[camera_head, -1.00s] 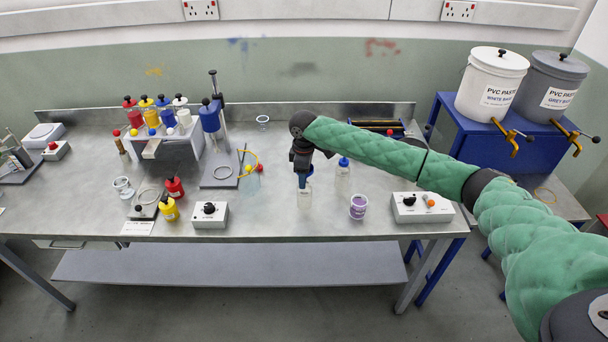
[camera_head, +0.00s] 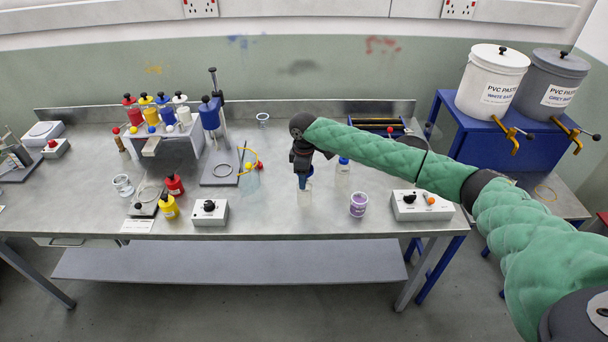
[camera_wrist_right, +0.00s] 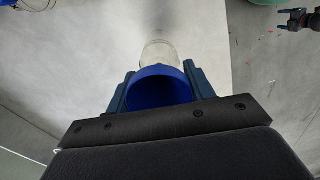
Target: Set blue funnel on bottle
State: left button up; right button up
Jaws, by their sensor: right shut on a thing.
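The blue funnel (camera_wrist_right: 160,90) is between the two fingers of my right gripper (camera_wrist_right: 157,88), which is shut on it. In the head view my right gripper (camera_head: 303,180) points down over the clear bottle (camera_head: 305,198), with a bit of blue between its fingers. In the right wrist view the bottle (camera_wrist_right: 159,53) shows just past the funnel's rim. The funnel's spout is hidden, so I cannot tell whether it sits in the bottle's neck.
A blue-capped bottle (camera_head: 343,164) stands just right of the gripper.

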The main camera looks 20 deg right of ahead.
jog(key=shift+f, duration=0.1)
jog(key=o, duration=0.7)
jog(key=shift+c, duration=0.2)
jog(key=shift+r+p, duration=1.25)
jog(key=shift+r, duration=0.3)
jog(key=shift+r+p, duration=0.55)
jog(key=shift+r, duration=3.45)
